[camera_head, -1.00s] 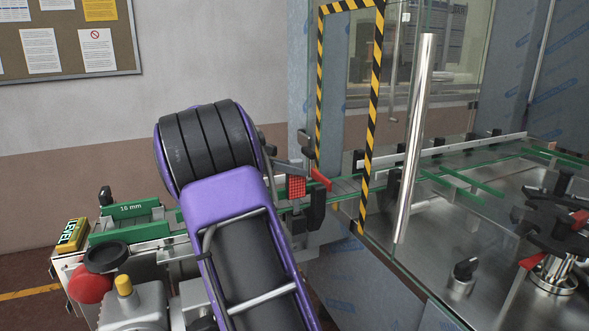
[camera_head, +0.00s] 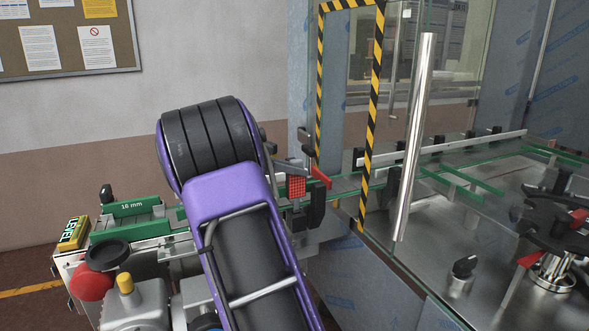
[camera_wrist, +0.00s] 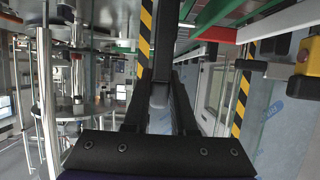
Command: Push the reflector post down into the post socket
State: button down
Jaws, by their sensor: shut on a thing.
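My gripper (camera_wrist: 160,88) shows in the wrist view, its two dark fingers closed in around a dark upright piece (camera_wrist: 165,42). That piece appears to be the reflector post, but its outline blends with the fingers. In the head view my purple arm and its black rounded joint hide most of the gripper. A red gridded reflector (camera_head: 297,187) shows just right of that joint, beside the conveyor rail; I cannot tell whether it belongs to the held post. The post socket is not clearly visible, and I cannot tell how deep the post sits.
A black clamp (camera_head: 316,205) and a red lever (camera_head: 321,177) sit close to the reflector. A glass guard with a striped frame (camera_head: 376,75) and a steel pole (camera_head: 413,140) stands to the right. A red knob (camera_head: 91,283) is at lower left.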

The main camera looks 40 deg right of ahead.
jog(key=c, duration=0.6)
grip_release()
jog(key=shift+c, duration=0.2)
jog(key=v, duration=1.7)
jog(key=shift+a, duration=0.2)
